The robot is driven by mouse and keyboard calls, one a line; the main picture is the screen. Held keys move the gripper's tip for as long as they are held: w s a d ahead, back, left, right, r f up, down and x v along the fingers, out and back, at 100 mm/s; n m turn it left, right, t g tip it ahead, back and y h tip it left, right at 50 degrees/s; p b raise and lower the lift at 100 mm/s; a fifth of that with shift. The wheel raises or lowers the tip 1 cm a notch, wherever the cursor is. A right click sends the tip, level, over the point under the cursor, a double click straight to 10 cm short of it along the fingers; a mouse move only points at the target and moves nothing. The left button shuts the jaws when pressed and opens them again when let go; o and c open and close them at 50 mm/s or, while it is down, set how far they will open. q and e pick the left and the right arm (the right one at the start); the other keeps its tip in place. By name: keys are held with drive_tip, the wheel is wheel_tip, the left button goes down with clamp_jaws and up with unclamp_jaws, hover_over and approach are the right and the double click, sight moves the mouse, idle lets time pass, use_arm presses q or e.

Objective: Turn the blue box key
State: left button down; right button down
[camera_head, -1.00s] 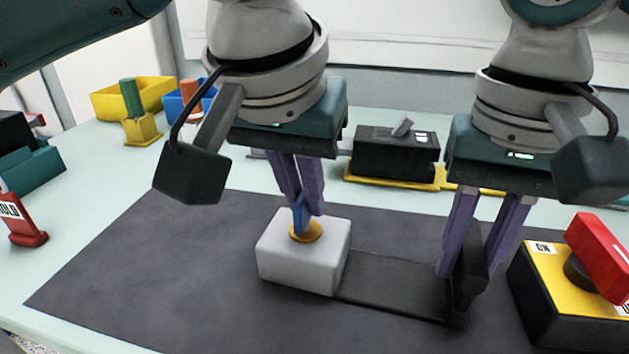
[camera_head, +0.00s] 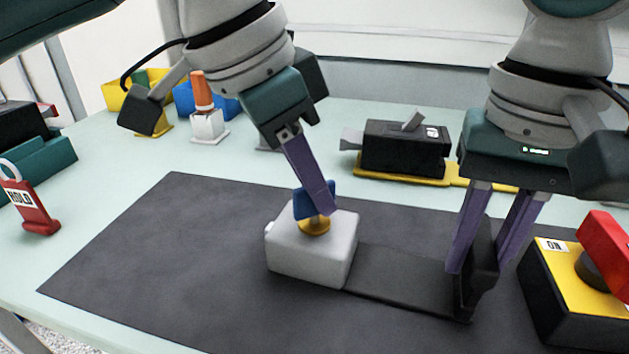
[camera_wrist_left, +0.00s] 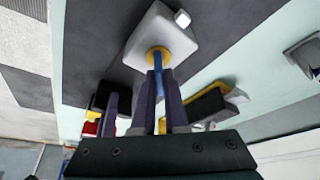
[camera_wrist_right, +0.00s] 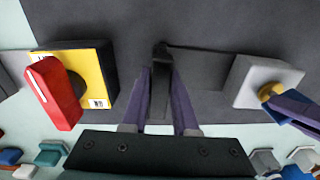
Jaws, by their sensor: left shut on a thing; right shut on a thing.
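The blue key (camera_head: 329,188) stands upright in the gold collar (camera_head: 314,227) on top of a white box (camera_head: 308,258). My left gripper (camera_head: 326,210) is shut on the key, its fingers tilted; they hide part of it. In the left wrist view the blue key (camera_wrist_left: 158,72) shows between the fingertips (camera_wrist_left: 157,82), over the gold collar. A flat black strip (camera_head: 400,281) joins the box to an upright black plate (camera_head: 477,280). My right gripper (camera_head: 476,258) is shut on that plate, with a finger on either side, as in the right wrist view (camera_wrist_right: 160,85).
A black and yellow switch box (camera_head: 560,275) with a red handle (camera_head: 604,240) stands close to the right gripper. A black breaker unit (camera_head: 405,149) sits behind. An orange key (camera_head: 202,92) on a white block stands at the back left. The dark mat (camera_head: 160,245) is clear at left.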

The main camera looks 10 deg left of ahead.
use_arm(q)
drive_tip(key=m, duration=0.2)
drive_tip(key=m+g, duration=0.1)
drive_tip(key=m, duration=0.1)
drive_tip(key=shift+g+h, duration=0.3)
drive_tip(key=shift+h, duration=0.1)
drive_tip(key=shift+m+g, duration=0.8)
drive_tip(key=shift+m, duration=1.4)
drive_tip(key=c, duration=0.9)
unclamp_jaws()
drive_tip(key=shift+c, duration=0.2)
drive_tip(key=v, duration=1.2)
drive_tip(key=shift+a, duration=0.15)
